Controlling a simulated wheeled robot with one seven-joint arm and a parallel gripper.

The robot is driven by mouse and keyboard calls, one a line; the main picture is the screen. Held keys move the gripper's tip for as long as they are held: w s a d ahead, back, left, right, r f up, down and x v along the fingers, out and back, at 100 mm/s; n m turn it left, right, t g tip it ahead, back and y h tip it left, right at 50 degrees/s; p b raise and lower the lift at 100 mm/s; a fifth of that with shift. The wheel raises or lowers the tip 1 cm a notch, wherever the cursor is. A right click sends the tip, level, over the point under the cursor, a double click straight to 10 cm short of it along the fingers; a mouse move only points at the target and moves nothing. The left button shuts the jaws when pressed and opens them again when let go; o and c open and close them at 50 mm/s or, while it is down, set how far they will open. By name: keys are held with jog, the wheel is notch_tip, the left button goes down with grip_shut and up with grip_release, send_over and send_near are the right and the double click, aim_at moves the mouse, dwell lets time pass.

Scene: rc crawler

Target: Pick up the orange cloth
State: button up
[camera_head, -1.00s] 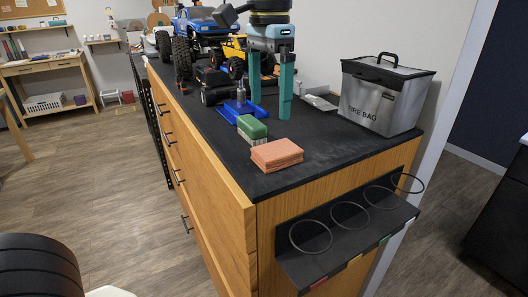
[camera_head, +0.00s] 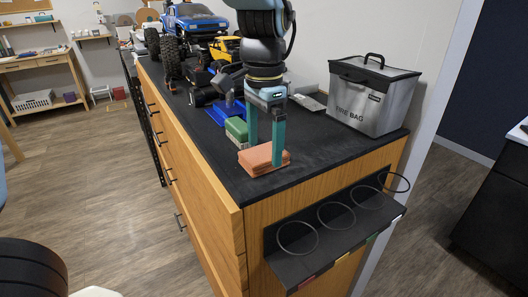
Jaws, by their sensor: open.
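The orange cloth (camera_head: 262,160), a folded flat stack, lies on the dark countertop near its front corner. My gripper (camera_head: 263,156) is pointed down at the cloth with its two teal fingers apart. One finger comes down at the cloth's back left and the other stands in front of its right part. I cannot tell whether the fingers touch the cloth. The cloth rests on the counter.
A green block (camera_head: 237,129) sits just behind the cloth, with a blue tray (camera_head: 222,115) beyond. A silver fire bag (camera_head: 368,98) stands at the right. RC trucks (camera_head: 195,22) fill the back. A black ring holder (camera_head: 330,235) sticks out from the counter's end.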

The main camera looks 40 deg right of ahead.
jog(key=shift+f, duration=0.65)
jog(key=c, duration=1.2)
